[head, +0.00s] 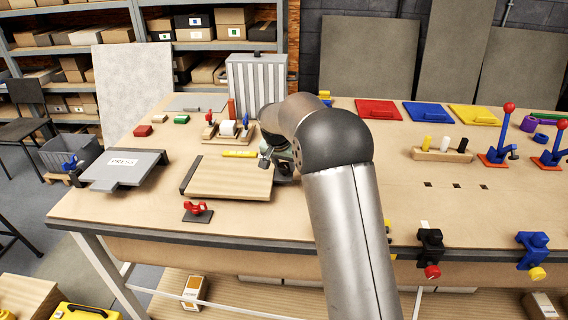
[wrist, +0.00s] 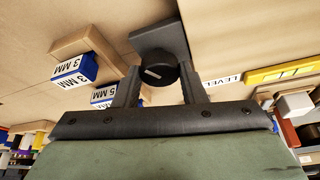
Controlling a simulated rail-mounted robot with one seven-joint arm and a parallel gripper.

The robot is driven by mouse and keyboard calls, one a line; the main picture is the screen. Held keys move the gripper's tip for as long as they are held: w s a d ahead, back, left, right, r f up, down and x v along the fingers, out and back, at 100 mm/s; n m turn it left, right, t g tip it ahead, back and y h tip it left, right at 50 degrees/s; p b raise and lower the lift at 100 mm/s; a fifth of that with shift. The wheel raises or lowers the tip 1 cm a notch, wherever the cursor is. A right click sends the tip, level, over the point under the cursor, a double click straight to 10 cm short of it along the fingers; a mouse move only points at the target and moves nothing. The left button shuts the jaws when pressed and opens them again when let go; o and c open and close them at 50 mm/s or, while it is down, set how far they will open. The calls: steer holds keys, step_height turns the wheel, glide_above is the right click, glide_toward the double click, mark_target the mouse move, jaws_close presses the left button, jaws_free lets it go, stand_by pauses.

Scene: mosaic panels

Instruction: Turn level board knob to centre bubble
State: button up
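The wooden board (head: 228,180) lies near the table's front, left of my arm. A yellow level (head: 240,154) lies at its back edge. It also shows at the right of the wrist view (wrist: 285,72), beside a white "LEVEL" label (wrist: 221,80). Its bubble is too small to tell. In the wrist view a round black knob (wrist: 158,70) with a pale line sits on a dark grey bracket (wrist: 158,37). My gripper (wrist: 161,72) is open, with one finger on each side of the knob; I cannot tell whether they touch it. My arm hides the knob in the head view.
Wooden blocks with blue "3 MM" (wrist: 74,71) and "5 MM" (wrist: 103,94) labels lie left of my gripper. A grey press plate (head: 124,168) and a red toggle clamp (head: 197,207) stand near the board.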

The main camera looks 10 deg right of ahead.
steer(key=shift+n, duration=0.4)
steer(key=shift+d+n+y+b, duration=0.1)
steer(key=shift+n+y+b, duration=0.45)
steer(key=shift+n, duration=0.35)
steer(key=n, duration=0.2)
steer(key=shift+d+r+n+t+y, duration=0.1)
steer(key=shift+n+t+y, duration=0.2)
steer(key=shift+n+y, duration=0.1)
steer(key=n+y, duration=0.1)
steer(key=n, duration=0.2)
steer(key=n+y, duration=0.1)
steer(key=n, duration=0.2)
steer(key=shift+w+r, duration=0.2)
steer(key=shift+n+y, duration=0.25)
steer(key=shift+n, duration=0.05)
steer(key=o, duration=1)
steer(key=shift+s, duration=0.1)
steer(key=shift+f, duration=0.15)
